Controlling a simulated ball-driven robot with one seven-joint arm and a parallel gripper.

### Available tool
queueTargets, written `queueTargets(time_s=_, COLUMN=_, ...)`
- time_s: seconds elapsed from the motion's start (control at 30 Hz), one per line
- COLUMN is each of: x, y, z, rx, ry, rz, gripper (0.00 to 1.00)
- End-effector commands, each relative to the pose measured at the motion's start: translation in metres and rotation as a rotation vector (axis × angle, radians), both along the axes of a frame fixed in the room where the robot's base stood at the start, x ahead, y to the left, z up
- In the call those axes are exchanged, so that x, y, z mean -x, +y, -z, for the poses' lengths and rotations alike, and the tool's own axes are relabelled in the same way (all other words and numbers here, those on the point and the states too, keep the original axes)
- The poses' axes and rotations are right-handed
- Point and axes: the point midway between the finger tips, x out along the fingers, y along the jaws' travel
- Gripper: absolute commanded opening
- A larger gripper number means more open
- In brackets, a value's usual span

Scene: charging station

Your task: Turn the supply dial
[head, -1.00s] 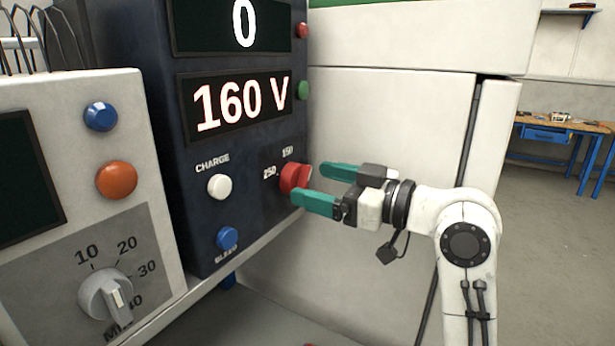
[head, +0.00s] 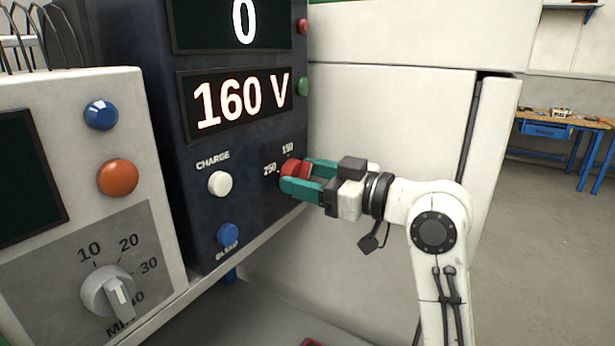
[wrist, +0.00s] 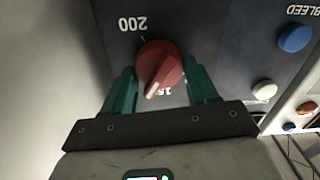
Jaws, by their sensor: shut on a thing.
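The supply dial is a red knob (head: 293,169) low on the right of the dark blue panel, beside the marks 150 and 250. In the wrist view the red dial (wrist: 160,66) sits between my two green fingers, with a pale pointer line toward a partly hidden mark that starts with 15. The mark 200 shows on its other side. My gripper (head: 306,178) is shut on the dial, one finger on each side. The lit display (head: 240,103) above reads 160 V, and the upper display (head: 243,22) reads 0.
A white CHARGE button (head: 220,183) and a blue BLEED button (head: 228,235) are left of the dial. A grey timer knob (head: 110,292) is on the white box at the left. A pale cabinet (head: 400,120) stands close behind my arm.

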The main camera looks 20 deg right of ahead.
Motion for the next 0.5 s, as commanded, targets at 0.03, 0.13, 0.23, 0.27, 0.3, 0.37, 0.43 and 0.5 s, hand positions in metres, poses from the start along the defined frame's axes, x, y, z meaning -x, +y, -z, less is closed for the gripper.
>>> queueTargets(time_s=0.03, x=0.0001, y=0.0001, z=0.0001, rx=0.000, ry=0.000, rz=0.000, gripper=0.41)
queueTargets(time_s=0.13, x=0.0002, y=0.0001, z=0.0002, rx=0.000, ry=0.000, rz=-0.001, gripper=0.31)
queueTargets(time_s=0.23, x=0.0002, y=0.0001, z=0.0001, rx=-0.001, ry=0.001, rz=-0.001, gripper=0.28)
queueTargets(time_s=0.27, x=0.0002, y=0.0001, z=0.0000, rx=-0.002, ry=0.001, rz=-0.001, gripper=0.28)
queueTargets(time_s=0.3, x=0.0001, y=0.0002, z=-0.0002, rx=-0.005, ry=0.004, rz=-0.001, gripper=0.28)
queueTargets(time_s=0.37, x=0.0001, y=0.0000, z=-0.0006, rx=-0.011, ry=0.010, rz=-0.001, gripper=0.28)
queueTargets(time_s=0.43, x=0.0001, y=-0.0001, z=-0.0011, rx=-0.028, ry=0.021, rz=-0.001, gripper=0.28)
queueTargets(time_s=0.5, x=-0.0001, y=-0.0001, z=-0.0016, rx=-0.051, ry=0.038, rz=-0.001, gripper=0.28)
